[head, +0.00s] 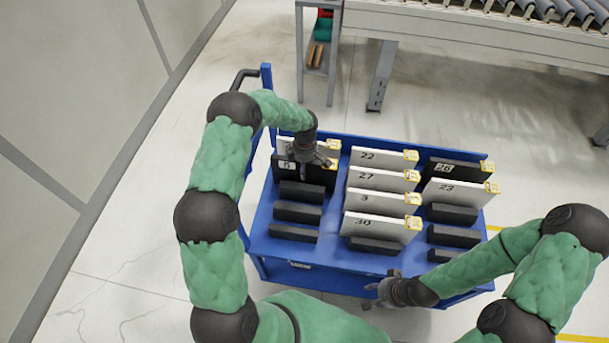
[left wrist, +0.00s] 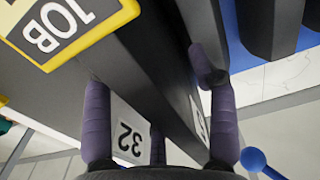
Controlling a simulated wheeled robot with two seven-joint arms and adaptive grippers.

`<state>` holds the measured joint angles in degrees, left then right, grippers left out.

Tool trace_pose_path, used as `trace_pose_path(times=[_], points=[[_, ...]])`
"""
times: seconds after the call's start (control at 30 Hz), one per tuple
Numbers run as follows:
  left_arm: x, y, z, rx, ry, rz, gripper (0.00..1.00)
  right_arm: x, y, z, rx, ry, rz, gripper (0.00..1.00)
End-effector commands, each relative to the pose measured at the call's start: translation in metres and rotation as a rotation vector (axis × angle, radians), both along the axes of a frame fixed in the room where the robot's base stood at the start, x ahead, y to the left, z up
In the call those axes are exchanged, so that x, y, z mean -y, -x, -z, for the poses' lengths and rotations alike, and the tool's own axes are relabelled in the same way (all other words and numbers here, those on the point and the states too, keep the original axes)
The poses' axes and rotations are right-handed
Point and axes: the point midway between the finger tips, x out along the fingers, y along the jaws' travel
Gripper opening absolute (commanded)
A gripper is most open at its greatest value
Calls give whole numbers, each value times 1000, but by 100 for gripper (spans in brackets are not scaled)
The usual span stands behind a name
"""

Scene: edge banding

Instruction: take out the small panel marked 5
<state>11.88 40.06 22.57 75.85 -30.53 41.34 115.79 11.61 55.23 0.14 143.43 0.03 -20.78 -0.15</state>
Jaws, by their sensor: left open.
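The small dark panel marked 5 (head: 288,177) stands upright in the left column of the blue cart, with a yellow tag at its right end. My left gripper (head: 318,165) is at its top edge, hiding part of it. In the left wrist view, my left gripper (left wrist: 160,120) is open, with its fingers on either side of a dark panel (left wrist: 150,60); whether they touch it I cannot tell. A label partly hidden by a finger shows on its face. My right gripper (head: 382,289) is at the cart's front edge, away from the panels; its opening is unclear.
The blue cart (head: 260,232) carries white panels marked 22, 27, 3 and 30 in the middle column. A white panel (head: 460,191) and a dark panel (head: 455,169) stand at right. A panel marked 32 (left wrist: 128,130) is close behind the fingers. Several low black holders have free space above them.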

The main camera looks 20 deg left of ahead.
Motion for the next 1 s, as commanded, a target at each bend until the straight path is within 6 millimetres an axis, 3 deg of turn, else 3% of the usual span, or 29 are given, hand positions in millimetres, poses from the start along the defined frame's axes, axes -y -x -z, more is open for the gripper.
trace_pose_path(times=[0.07, 0.27, 0.67, 1.0], points=[[0, 0, -1, 0, 0, 0, 58, 0, 0, -1, 0, 0, 0, 40], [0, 0, -1, -1, 0, 0, 2, 0, 0, -1, 0, 0, 0, 40], [0, -1, -6, 2, -1, 0, 0, 0, 0, -2, 0, 0, 0, 40], [0, -1, -62, 4, -1, 1, 0, 0, 0, -22, 0, 0, 0, 40]])
